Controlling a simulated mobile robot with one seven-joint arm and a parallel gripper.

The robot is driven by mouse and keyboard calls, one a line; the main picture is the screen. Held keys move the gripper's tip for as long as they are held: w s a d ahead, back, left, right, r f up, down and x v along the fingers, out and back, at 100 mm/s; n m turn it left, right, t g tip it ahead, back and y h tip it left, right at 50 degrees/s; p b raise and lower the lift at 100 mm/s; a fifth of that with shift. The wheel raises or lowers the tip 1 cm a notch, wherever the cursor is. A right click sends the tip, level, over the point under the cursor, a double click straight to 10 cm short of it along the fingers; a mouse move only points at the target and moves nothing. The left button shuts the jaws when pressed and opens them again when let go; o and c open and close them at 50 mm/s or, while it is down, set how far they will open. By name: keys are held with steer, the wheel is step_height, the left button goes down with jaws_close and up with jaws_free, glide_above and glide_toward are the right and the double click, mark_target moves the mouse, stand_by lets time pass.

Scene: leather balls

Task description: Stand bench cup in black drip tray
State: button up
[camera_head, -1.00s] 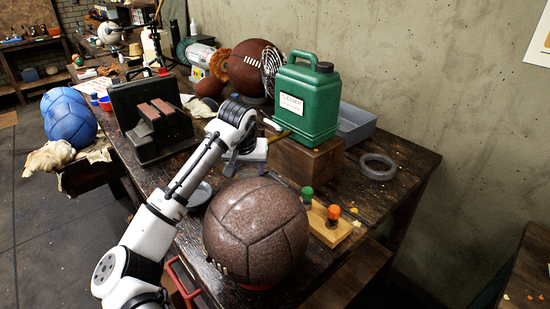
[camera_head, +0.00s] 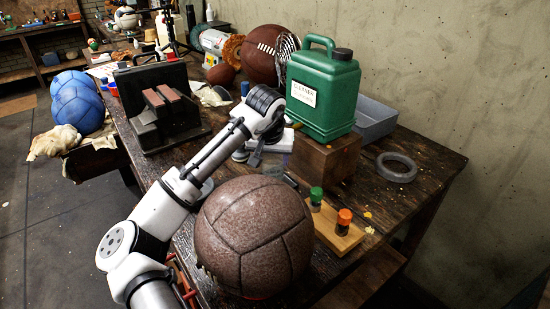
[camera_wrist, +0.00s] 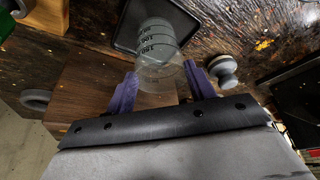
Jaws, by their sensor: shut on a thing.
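The bench cup (camera_wrist: 158,52) is clear with dark graduation marks. It sits between the purple fingers of my gripper (camera_wrist: 160,79) in the wrist view, and the gripper is shut on it. The black drip tray (camera_wrist: 124,32) is a dark, flat square with a paler rim, behind the cup in that view. The cup overlaps the tray in the picture; I cannot tell whether they touch. In the head view my gripper (camera_head: 254,158) is low over the bench, left of the wooden block. Cup and tray are hard to make out there.
The wooden block (camera_head: 325,160) carries a green cleaner jug (camera_head: 322,95). A brown leather ball (camera_head: 253,235) stands in front of my gripper. A small bottle stand (camera_head: 335,235), a grey ring (camera_head: 396,167) and a black vise-like tool (camera_head: 165,110) are also on the bench. A grey knob-like object (camera_wrist: 223,68) is near the cup.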

steer(key=shift+s+d+r, duration=0.1)
steer(key=shift+s+r, duration=0.05)
steer(key=shift+r, duration=0.05)
steer(key=shift+f, duration=0.15)
steer(key=o, duration=1.3)
steer(key=b+v, duration=0.2)
steer(key=v, duration=1)
